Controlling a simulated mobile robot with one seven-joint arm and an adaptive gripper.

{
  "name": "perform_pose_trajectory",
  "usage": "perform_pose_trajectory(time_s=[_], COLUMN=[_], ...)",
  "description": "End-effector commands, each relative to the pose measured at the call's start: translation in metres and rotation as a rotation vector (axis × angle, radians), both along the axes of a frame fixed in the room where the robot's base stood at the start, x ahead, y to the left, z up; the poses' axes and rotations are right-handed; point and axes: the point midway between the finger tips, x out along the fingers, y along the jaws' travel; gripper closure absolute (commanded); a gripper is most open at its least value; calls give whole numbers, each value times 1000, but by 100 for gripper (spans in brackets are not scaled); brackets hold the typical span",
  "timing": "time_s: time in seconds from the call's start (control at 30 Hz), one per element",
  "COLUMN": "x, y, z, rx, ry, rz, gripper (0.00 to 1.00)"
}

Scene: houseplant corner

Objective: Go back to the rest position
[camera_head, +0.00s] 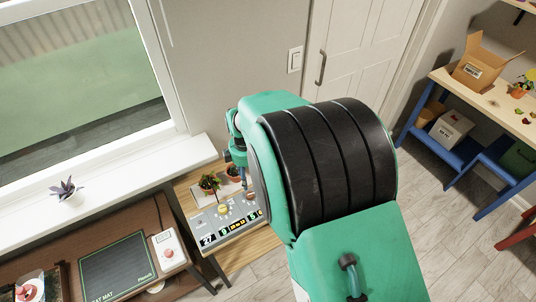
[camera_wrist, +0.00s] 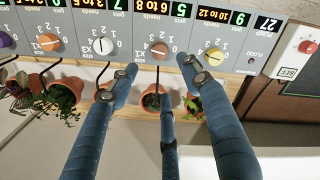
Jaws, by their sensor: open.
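My gripper (camera_wrist: 158,78) has blue fingers spread apart with nothing between them in the wrist view. It hangs over a grey control panel (camera_wrist: 130,62) with several coloured knobs and number displays, which appears upside down there. A brown knob (camera_wrist: 160,50) and a white knob (camera_wrist: 102,45) show near the fingertips; I cannot tell whether a finger touches anything. Terracotta pots with plants, such as one (camera_wrist: 65,92) at the left, stand beyond the panel. In the head view my arm covers the middle and hides most of the gripper; the panel (camera_head: 222,232) shows at its left.
A dark table at the lower left bears a black mat (camera_head: 118,265) and a white box with a red knob (camera_head: 168,248). A purple plant (camera_head: 67,190) stands on the windowsill. A blue shelf with a cardboard box (camera_head: 480,65) stands right. Floor between is clear.

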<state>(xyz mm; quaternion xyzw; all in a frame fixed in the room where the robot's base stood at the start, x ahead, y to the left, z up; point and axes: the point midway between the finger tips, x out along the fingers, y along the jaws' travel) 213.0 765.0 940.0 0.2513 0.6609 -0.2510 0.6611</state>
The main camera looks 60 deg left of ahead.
Motion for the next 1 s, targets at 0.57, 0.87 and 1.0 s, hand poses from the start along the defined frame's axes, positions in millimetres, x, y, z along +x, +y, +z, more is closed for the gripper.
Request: perform_pose_trajectory(time_s=[0.57,0.87,1.0], x=[22,111,159], y=[-9,-67,-114], z=[18,96,142], rx=[12,60,92], ry=[-3,-16,-25], rz=[-52,-289,-442], gripper=[52,52,52])
